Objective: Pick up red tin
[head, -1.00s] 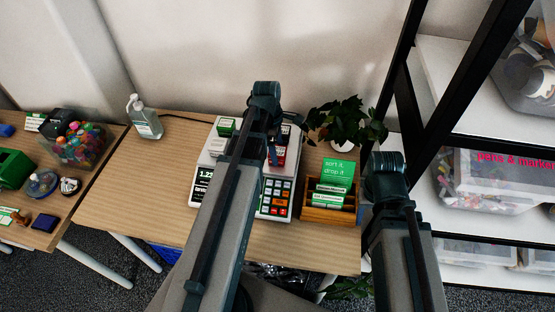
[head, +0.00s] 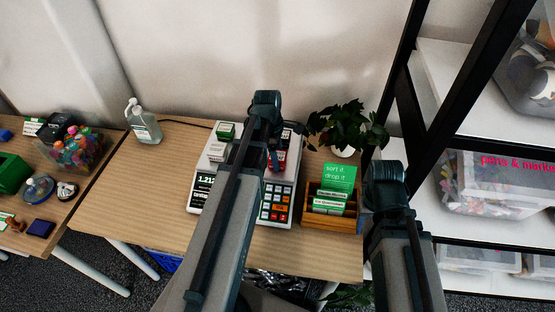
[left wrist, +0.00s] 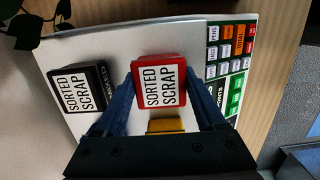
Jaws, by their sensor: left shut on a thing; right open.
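The red tin (left wrist: 160,82) with a white "SORTED SCRAP" label sits between the blue fingers of my left gripper (left wrist: 158,92) in the left wrist view. The gripper is shut on it. In the head view the red tin (head: 281,158) shows beside my left forearm, over the scale (head: 207,183); whether it still touches the scale is unclear. My right arm comes in at the lower right, but its fingers are hidden.
A black tin (left wrist: 80,89) lies close to the red one, and a yellow thing (left wrist: 165,125) shows between the fingers. A green tin (head: 225,131) stands on the scale. A wooden card box (head: 330,217), plant (head: 345,125) and pump bottle (head: 143,121) are nearby.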

